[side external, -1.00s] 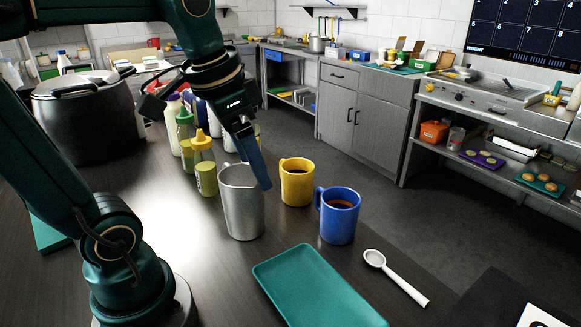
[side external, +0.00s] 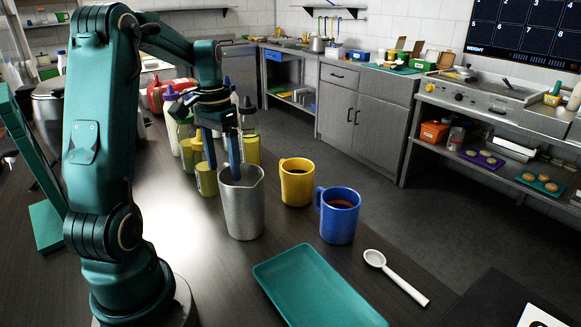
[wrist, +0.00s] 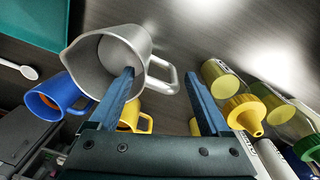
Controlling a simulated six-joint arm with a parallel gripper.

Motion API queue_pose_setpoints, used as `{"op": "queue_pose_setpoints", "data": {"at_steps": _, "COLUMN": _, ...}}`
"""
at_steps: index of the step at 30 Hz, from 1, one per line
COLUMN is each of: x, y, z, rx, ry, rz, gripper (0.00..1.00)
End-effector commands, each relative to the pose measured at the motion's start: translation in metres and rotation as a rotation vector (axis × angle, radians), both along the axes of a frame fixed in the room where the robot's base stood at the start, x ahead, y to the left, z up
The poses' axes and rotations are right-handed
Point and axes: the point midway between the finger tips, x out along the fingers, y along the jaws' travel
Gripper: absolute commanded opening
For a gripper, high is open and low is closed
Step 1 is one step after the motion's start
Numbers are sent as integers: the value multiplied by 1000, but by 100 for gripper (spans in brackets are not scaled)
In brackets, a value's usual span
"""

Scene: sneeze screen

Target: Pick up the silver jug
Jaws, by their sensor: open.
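The silver jug (side external: 243,208) stands upright on the dark counter, its spout toward the right in the side view. My gripper (side external: 223,170) is open above the jug's left rim, pointing down. In the wrist view the jug (wrist: 92,75) is at upper left with its open mouth visible. One finger of my gripper (wrist: 160,76) overlaps the jug's mouth and the other is right of its handle. The handle (wrist: 163,74) shows between the fingers. In the side view the handle is hidden. I cannot tell whether a finger touches the jug.
A yellow mug (side external: 297,183) and a blue mug (side external: 338,217) stand right of the jug. Several squeeze bottles (side external: 206,178) stand close behind and left. A teal tray (side external: 312,290) lies in front, with a white scoop (side external: 395,277) beside it.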

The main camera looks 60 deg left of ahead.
Motion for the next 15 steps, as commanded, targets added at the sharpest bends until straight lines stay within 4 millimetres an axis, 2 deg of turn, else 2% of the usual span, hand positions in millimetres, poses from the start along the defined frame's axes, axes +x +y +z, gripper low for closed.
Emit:
{"op": "queue_pose_setpoints", "data": {"at_steps": 3, "x": 0, "y": -1, "z": -14, "rx": -3, "ry": 2, "rz": -1, "gripper": 81}}
{"op": "queue_pose_setpoints", "data": {"at_steps": 8, "x": 1, "y": -2, "z": -24, "rx": -2, "ry": 2, "rz": -2, "gripper": 81}}
{"op": "queue_pose_setpoints", "data": {"at_steps": 15, "x": 4, "y": -7, "z": -58, "rx": -3, "ry": 4, "rz": -2, "gripper": 81}}
